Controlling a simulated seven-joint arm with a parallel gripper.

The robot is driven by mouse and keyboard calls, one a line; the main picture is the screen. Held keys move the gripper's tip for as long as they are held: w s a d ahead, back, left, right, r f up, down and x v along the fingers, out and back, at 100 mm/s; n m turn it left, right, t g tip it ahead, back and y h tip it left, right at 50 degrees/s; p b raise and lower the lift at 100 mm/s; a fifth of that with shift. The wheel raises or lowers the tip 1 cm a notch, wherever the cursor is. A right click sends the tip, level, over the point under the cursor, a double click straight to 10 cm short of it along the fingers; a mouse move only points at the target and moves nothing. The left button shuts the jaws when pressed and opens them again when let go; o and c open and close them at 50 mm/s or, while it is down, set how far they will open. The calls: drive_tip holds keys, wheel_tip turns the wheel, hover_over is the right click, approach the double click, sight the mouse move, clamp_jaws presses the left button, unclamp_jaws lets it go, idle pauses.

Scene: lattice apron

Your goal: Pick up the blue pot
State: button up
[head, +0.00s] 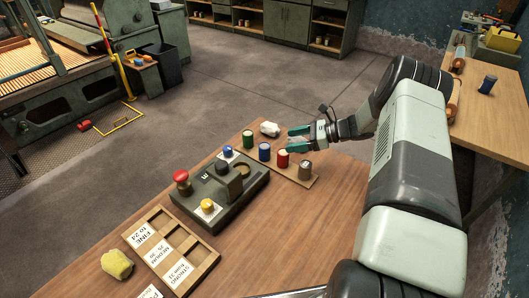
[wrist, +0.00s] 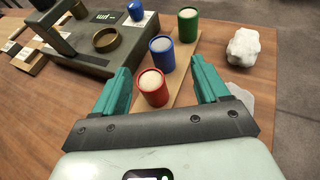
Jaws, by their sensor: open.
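The blue pot (head: 264,151) stands upright on a wooden board between the green pot (head: 248,140) and the red pot (head: 282,159). In the wrist view the blue pot (wrist: 161,56) has a pale grey top and lies just beyond the red pot (wrist: 152,88), with the green pot (wrist: 187,25) behind.
A brown pot (head: 306,170) stands at the board's near end (head: 298,178). A crumpled white lump (head: 270,129) lies beside the board. A dark control box (head: 215,183) with red, yellow and blue buttons stands to the left. A compartment tray (head: 205,262) and yellow sponge (head: 117,264) lie nearer.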

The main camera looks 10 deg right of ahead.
sight(266, 145)
drive_tip(key=x, duration=0.8)
drive_tip(key=shift+w+a+f, duration=0.15)
drive_tip(key=shift+a+f, duration=0.1)
drive_tip(key=shift+c, duration=0.3)
